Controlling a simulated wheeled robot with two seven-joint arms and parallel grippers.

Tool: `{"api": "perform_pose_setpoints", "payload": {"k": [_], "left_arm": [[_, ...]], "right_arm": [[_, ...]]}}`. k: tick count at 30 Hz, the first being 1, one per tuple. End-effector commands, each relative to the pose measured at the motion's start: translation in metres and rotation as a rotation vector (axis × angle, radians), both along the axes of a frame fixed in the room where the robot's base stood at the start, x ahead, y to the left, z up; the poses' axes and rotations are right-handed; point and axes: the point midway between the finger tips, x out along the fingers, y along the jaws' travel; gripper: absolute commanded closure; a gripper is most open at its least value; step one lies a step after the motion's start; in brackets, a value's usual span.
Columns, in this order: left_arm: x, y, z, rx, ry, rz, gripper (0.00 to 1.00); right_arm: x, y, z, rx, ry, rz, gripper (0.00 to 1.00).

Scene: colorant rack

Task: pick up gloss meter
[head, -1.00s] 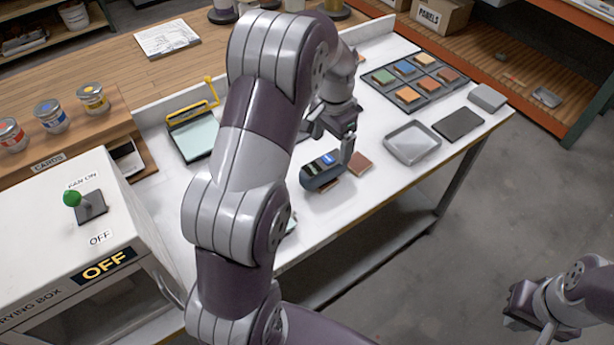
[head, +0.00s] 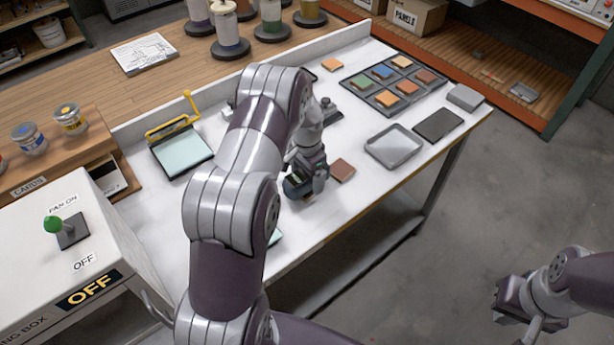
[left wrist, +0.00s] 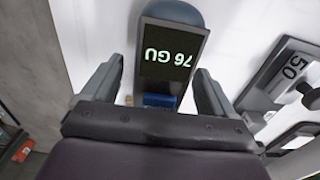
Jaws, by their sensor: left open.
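The gloss meter (head: 292,188) is a dark blue rounded device on the white table, mostly hidden by my left gripper in the head view. In the left wrist view the gloss meter (left wrist: 170,55) shows a dark screen reading "76 GU", upside down. My left gripper (head: 307,176) is over it. In the left wrist view my left gripper (left wrist: 160,72) is open, with one finger on each side of the meter's body; I cannot tell whether they touch it. My right gripper (head: 514,302) is at the lower right, away from the table; its jaws are unclear.
A brown tile (head: 342,169) lies just right of the meter. A grey tray (head: 394,158), a dark mat (head: 438,125) and a rack of coloured tiles (head: 357,97) are further right. A yellow-handled board (head: 182,152) and a white drying box (head: 95,225) are at left.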

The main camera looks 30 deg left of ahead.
Motion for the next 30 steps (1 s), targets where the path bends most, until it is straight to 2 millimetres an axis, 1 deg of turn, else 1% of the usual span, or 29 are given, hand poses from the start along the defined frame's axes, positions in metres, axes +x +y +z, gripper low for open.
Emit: {"api": "perform_pose_setpoints", "payload": {"k": [2,3,5,6,8,9,10,11,17,20,23,26,27,30], "left_arm": [[0.0,0.0,0.0,0.0,0.0,0.0,0.13],[0.0,0.0,0.0,0.0,0.0,0.0,0.19],[0.0,0.0,0.0,0.0,0.0,0.0,0.39],[0.0,0.0,0.0,0.0,0.0,0.0,0.52],[0.0,0.0,0.0,0.0,0.0,0.0,0.71],[0.0,0.0,0.0,0.0,0.0,0.0,0.84],[0.0,0.0,0.001,0.001,-0.001,0.0,0.86],[0.0,0.0,0.001,0.001,-0.001,0.0,0.93],[0.001,0.0,0.002,0.001,-0.001,0.0,0.93],[0.001,0.0,0.007,0.001,-0.003,0.0,0.93],[0.001,0.0,0.018,0.001,-0.004,0.0,0.93],[0.002,0.0,0.035,0.002,-0.006,0.0,0.93],[0.004,-0.002,0.041,0.001,-0.005,-0.002,0.93],[0.02,-0.018,0.053,0.001,-0.006,-0.005,0.93]], "right_arm": [[0.0,0.0,-0.001,0.0,0.0,0.0,1.0],[0.0,0.0,-0.001,0.0,0.0,0.0,1.0],[0.0,0.0,-0.001,0.0,0.0,0.0,1.0],[0.0,0.0,-0.001,0.0,0.0,0.0,1.0],[0.0,0.0,-0.001,0.0,0.0,0.0,1.0],[0.0,0.0,-0.001,0.0,0.0,0.0,1.0],[0.0,0.0,-0.001,0.0,0.0,0.0,1.0],[0.0,0.0,-0.001,0.0,0.0,0.0,1.0],[0.0,0.0,-0.001,0.0,0.0,0.0,1.0],[0.0,0.0,-0.004,0.0,0.0,0.0,1.0],[0.0,0.0,-0.01,0.0,0.0,0.0,1.0],[0.0,0.0,-0.017,0.0,0.0,0.0,1.0],[0.0,0.0,-0.019,0.0,0.0,0.0,1.0],[0.0,0.0,-0.025,0.0,0.0,0.0,1.0]]}}
